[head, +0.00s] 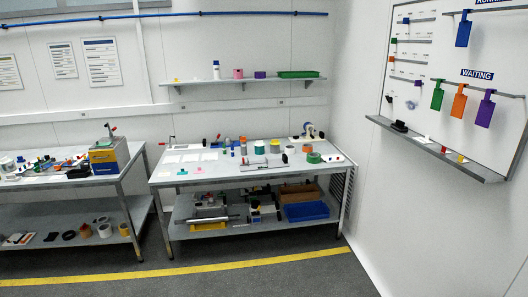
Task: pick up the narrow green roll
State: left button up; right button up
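A green roll (313,157) lies on the top of the middle workbench (222,174), towards its right front. It is small and far off, so its exact width is hard to tell. An orange roll (307,148) sits just behind it, and a white roll (290,150) stands to its left. Neither of my grippers shows in the head view.
A second bench with an orange-yellow box (103,156) stands at the left. A blue crate (306,211) sits on the middle bench's lower shelf. A wall ledge (440,150) juts out at the right. The floor in front, with a yellow line (230,267), is clear.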

aim_at(314, 158)
jog(key=i+z, duration=0.1)
jog(key=i, duration=0.45)
jog(key=i+j+z, duration=0.1)
jog(key=i, duration=0.45)
jog(key=i+j+z, duration=0.1)
jog(key=i, duration=0.45)
jog(key=i+j+z, duration=0.1)
jog(key=i, duration=0.45)
